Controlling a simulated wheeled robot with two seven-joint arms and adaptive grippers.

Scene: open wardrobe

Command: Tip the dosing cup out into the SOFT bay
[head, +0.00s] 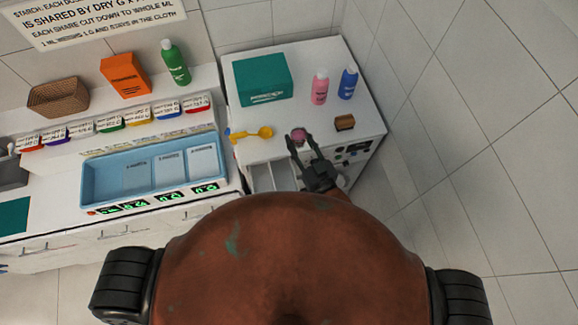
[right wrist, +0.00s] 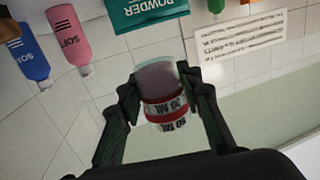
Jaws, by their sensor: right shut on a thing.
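My right gripper (head: 312,158) is shut on the dosing cup (head: 299,135), above the front of the white washer top. In the right wrist view the cup (right wrist: 160,88) is clear with a red band, 50 ML print and a pinkish content. It sits between the two fingers (right wrist: 163,98). It looks roughly upright, as the bottles behind it do; that view is inverted. Below the gripper an open white drawer (head: 262,177) with dividers shows partly. My arm and body hide the rest, and I cannot read a SOFT mark on its bays. My left gripper is out of view.
A pink bottle (head: 320,88), a blue bottle (head: 348,84), a green powder box (head: 263,78), a brown block (head: 345,123) and a yellow scoop (head: 252,133) stand or lie on the washer top. A blue tray (head: 100,190) is on the left counter.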

